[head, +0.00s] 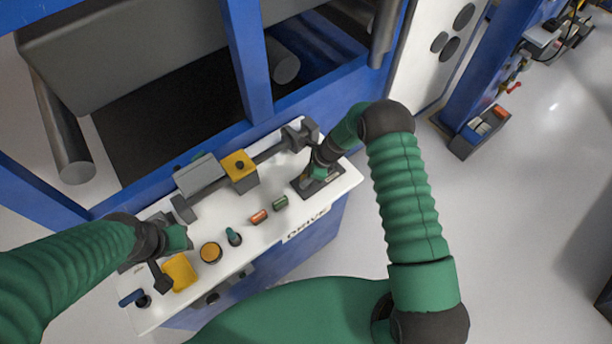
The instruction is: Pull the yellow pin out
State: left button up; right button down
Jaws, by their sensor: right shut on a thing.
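My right gripper (308,180) points down at the dark rectangular plate (325,186) on the right end of the white console top. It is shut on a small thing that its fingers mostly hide. I cannot make out the yellow pin for certain. A yellow block (240,172) with a dark round spot on top sits on the grey bar, left of the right gripper. My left gripper (168,262) is over the left part of the console, close to a yellow square piece (181,272). Its fingers do not show clearly enough to tell open from shut.
The white console (225,262) carries a yellow round button (210,252), a dark green knob (233,237), an orange button (259,216), a green button (280,202) and a blue-handled lever (132,297). Blue machine frame and grey rollers (282,62) stand behind.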

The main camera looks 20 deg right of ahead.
jog(key=shift+w, duration=0.15)
jog(key=shift+f+b, duration=0.1)
jog(key=shift+b, duration=0.35)
jog(key=c, duration=1.2)
grip_release()
jog(key=shift+o, duration=0.2)
jog(key=b+v, duration=0.2)
jog(key=v, duration=1.5)
jog(key=shift+d+f, duration=0.1)
jog(key=shift+f, duration=0.05)
